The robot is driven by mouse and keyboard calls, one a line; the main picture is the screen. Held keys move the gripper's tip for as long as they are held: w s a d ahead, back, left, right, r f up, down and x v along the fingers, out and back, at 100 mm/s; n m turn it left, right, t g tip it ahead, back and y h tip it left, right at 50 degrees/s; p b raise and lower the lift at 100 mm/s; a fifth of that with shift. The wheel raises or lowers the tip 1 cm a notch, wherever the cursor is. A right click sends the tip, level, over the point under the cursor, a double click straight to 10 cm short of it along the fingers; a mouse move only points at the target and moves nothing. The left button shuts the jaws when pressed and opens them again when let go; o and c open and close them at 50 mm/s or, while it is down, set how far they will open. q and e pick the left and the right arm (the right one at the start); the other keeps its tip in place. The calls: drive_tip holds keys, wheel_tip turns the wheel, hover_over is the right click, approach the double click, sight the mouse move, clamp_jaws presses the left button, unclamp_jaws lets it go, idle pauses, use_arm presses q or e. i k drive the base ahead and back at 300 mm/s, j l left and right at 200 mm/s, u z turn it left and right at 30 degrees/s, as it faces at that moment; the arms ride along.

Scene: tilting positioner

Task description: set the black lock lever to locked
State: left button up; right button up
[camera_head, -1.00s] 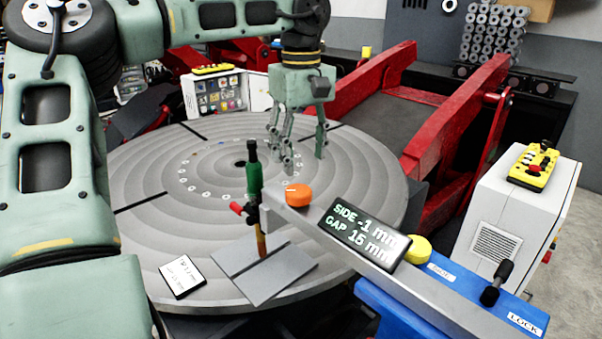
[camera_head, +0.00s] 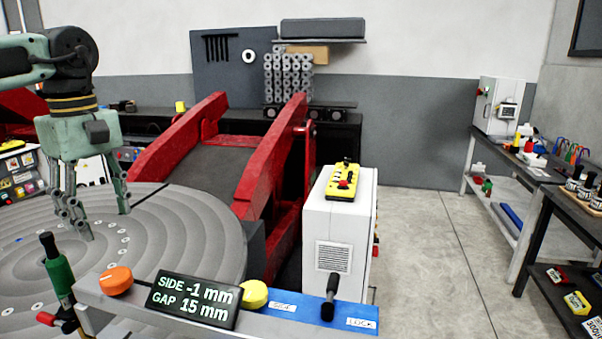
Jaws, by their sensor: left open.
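The black lock lever (camera_head: 331,292) stands nearly upright at the right end of the blue fixture (camera_head: 310,325). A white LOCK label (camera_head: 361,322) lies to its right, and another label (camera_head: 283,307), hard to read, lies to its left. My left gripper (camera_head: 101,214) is open and empty, pointing down over the round grey table at the left, well away from the lever. My right gripper is out of view.
A display (camera_head: 194,300) reads SIDE -1 mm, GAP 15 mm, between an orange knob (camera_head: 116,280) and a yellow knob (camera_head: 254,294). A green-handled torch (camera_head: 58,268) stands left. A white cabinet (camera_head: 340,225) with a yellow pendant (camera_head: 344,182) stands behind the lever.

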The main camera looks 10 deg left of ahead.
sight(327, 310)
drive_tip(key=k+l, duration=0.25)
drive_tip(key=k, duration=0.2)
drive_tip(key=k+l, duration=0.2)
drive_tip(key=k, duration=0.3)
